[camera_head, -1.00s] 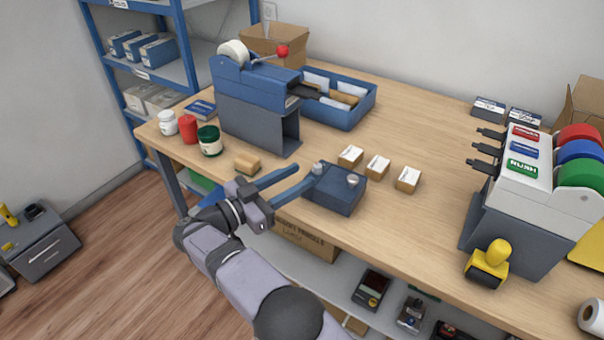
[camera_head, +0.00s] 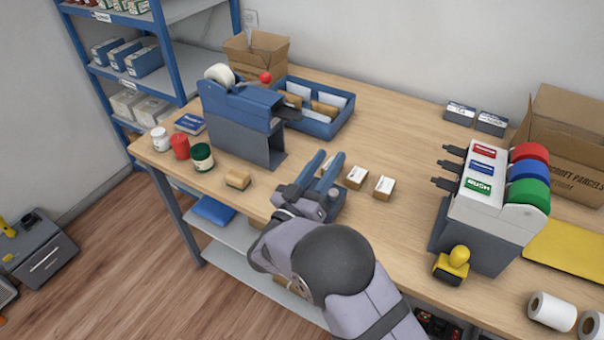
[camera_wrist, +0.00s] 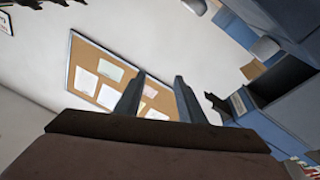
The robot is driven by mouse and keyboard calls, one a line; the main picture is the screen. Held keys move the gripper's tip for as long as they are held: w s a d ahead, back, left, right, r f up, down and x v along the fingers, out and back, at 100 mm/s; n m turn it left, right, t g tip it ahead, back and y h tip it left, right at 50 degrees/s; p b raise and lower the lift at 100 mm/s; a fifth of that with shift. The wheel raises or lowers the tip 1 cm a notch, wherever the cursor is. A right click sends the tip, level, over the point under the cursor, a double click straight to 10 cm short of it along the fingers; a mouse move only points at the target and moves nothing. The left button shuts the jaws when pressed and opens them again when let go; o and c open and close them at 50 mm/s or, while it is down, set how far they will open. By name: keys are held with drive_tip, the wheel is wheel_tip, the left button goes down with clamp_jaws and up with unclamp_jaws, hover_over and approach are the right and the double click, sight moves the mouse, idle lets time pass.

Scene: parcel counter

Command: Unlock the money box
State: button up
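The money box (camera_head: 337,207) is a small dark blue box at the front edge of the counter. In the head view my gripper and wrist cover most of it, so its lock and any key cannot be made out. My gripper (camera_head: 328,159) is in front of or over the box, its two blue-grey fingers pointing toward the back of the counter. The fingers are spread apart, with nothing visible between them. The wrist view also shows the open fingers (camera_wrist: 157,82), against the wall and a pinboard. Whether the gripper touches the box cannot be told.
Small cartons (camera_head: 384,187) stand right of my gripper. A tape dispenser (camera_head: 240,120) on a grey stand, a blue tray (camera_head: 318,123) and jars (camera_head: 202,157) are to the left. The middle back is clear.

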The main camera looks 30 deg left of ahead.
drive_tip(key=s+f+n+g+y, duration=0.1)
drive_tip(key=f+y, duration=0.1)
drive_tip(key=s+a+f+n+g+y, duration=0.1)
drive_tip(key=s+f+n+y, duration=0.1)
drive_tip(key=f+y, duration=0.1)
drive_tip(key=s+f+n+g+y, duration=0.1)
drive_tip(key=f+y, duration=0.1)
drive_tip(key=f, duration=0.1)
drive_tip(key=shift+s+a+f+n, duration=0.2)
drive_tip(key=shift+s+n, duration=0.05)
drive_tip(key=shift+n, duration=0.05)
drive_tip(key=shift+s+a+f+g+y, duration=0.6)
drive_tip(key=shift+s+a+f+y, duration=0.2)
drive_tip(key=shift+y, duration=0.2)
drive_tip(key=shift+a+f+m, duration=0.1)
drive_tip(key=shift+a+m, duration=0.15)
drive_tip(key=shift+m, duration=0.35)
drive_tip(key=shift+f+m, duration=0.15)
drive_tip(key=shift+m, duration=0.55)
drive_tip(key=shift+w+a, duration=0.1)
drive_tip(key=shift+w+a+p, duration=0.25)
drive_tip(key=shift+w+p, duration=0.05)
drive_tip(key=shift+w, duration=0.3)
drive_tip(key=shift+p+x, duration=0.85)
drive_tip(key=shift+x, duration=2.05)
